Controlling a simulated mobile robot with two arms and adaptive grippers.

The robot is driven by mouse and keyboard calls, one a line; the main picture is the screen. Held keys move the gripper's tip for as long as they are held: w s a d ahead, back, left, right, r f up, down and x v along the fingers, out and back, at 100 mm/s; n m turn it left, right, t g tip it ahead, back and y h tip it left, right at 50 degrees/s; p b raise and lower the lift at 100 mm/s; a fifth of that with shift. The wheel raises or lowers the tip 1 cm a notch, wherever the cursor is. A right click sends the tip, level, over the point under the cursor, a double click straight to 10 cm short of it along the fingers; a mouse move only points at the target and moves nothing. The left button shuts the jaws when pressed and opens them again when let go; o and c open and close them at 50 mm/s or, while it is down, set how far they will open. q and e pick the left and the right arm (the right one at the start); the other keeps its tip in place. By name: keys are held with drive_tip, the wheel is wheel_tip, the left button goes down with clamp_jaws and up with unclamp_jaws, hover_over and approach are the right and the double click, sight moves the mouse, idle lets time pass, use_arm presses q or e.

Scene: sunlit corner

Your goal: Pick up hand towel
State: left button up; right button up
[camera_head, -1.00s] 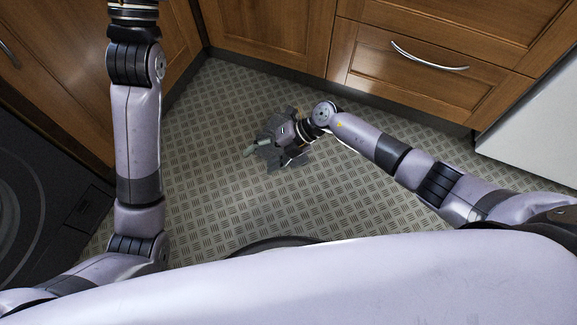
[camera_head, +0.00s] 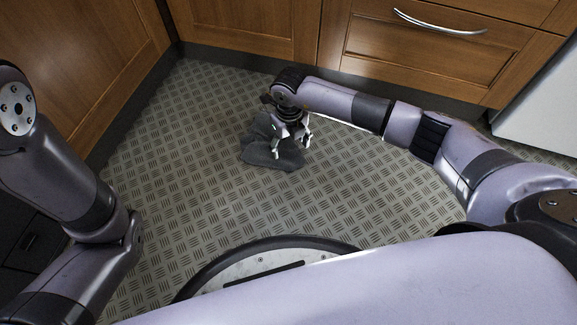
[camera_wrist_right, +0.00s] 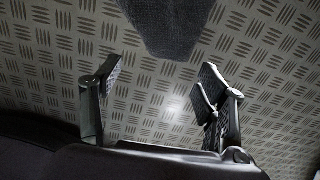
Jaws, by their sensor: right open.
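The hand towel (camera_head: 268,150) is a dark grey, crumpled cloth lying on the patterned floor in the head view. In the right wrist view, part of the towel (camera_wrist_right: 168,25) shows at the top, beyond the fingertips. My right gripper (camera_head: 291,146) points down above the towel's right side. In the right wrist view the right gripper (camera_wrist_right: 156,82) has its fingers spread, with bare floor between them and nothing held. The left arm shows at the left of the head view, but its gripper is out of the picture.
Wooden cabinets (camera_head: 250,28) and a drawer with a metal handle (camera_head: 440,22) stand behind the towel. A white appliance (camera_head: 540,115) is at the right. The floor (camera_head: 190,175) around the towel is clear.

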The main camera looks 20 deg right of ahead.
drive_tip(key=b, duration=0.6)
hover_over(289, 169)
drive_tip(key=f, duration=0.7)
drive_tip(key=shift+w+d+f, duration=0.15)
drive_tip(key=shift+w+f, duration=0.15)
drive_tip(key=shift+f, duration=0.5)
drive_tip(key=shift+f, duration=0.1)
drive_tip(key=shift+f+b, duration=0.5)
drive_tip(key=shift+f, duration=0.2)
drive_tip(key=shift+r, duration=0.1)
drive_tip(key=shift+c, duration=0.6)
drive_tip(key=shift+s+a, duration=0.2)
clamp_jaws()
